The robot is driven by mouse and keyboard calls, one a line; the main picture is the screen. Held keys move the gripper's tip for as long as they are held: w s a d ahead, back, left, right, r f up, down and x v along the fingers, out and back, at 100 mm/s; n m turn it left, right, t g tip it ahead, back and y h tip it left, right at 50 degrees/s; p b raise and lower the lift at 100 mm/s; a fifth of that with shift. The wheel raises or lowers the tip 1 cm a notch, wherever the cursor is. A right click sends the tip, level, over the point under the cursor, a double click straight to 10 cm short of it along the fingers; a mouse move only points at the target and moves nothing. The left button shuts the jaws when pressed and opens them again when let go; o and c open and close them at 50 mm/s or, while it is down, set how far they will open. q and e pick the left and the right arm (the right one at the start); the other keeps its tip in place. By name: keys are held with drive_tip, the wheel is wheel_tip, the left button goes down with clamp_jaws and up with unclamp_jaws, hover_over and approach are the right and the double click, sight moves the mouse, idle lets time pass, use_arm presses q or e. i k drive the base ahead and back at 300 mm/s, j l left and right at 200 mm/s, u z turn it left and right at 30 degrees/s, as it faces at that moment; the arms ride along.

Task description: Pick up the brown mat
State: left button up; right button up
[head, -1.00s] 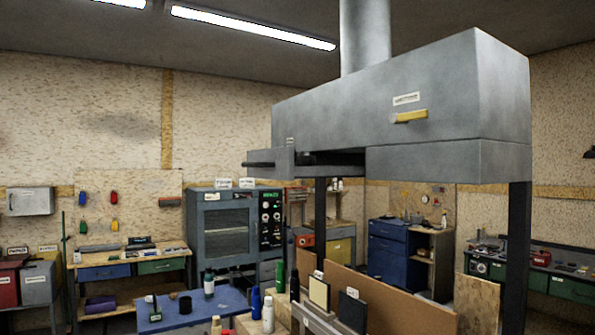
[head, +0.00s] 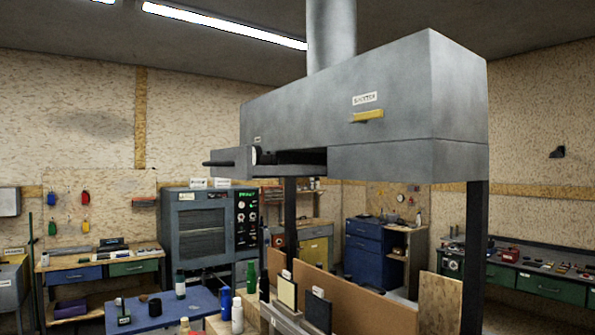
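I cannot make out a brown mat lying anywhere in the head view. A large flat brown panel (head: 350,301) stands on edge behind the bench below the grey hood; I cannot tell whether it is a mat or a board. A rougher, lighter brown board (head: 440,302) stands upright to its right. Neither of my grippers is in view.
A big grey hood (head: 385,110) on dark posts (head: 475,250) fills the right middle. A blue-topped table (head: 165,311) and several bottles stand low in front. A grey oven cabinet (head: 200,235), a blue cabinet (head: 363,255) and a right-hand workbench (head: 540,282) stand behind.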

sight(265, 159)
drive_tip(key=i+j+z, duration=0.1)
drive_tip(key=j+z, duration=1.05)
drive_tip(key=j, duration=1.35)
drive_tip(key=k+j+z, duration=0.1)
drive_tip(key=j, duration=0.45)
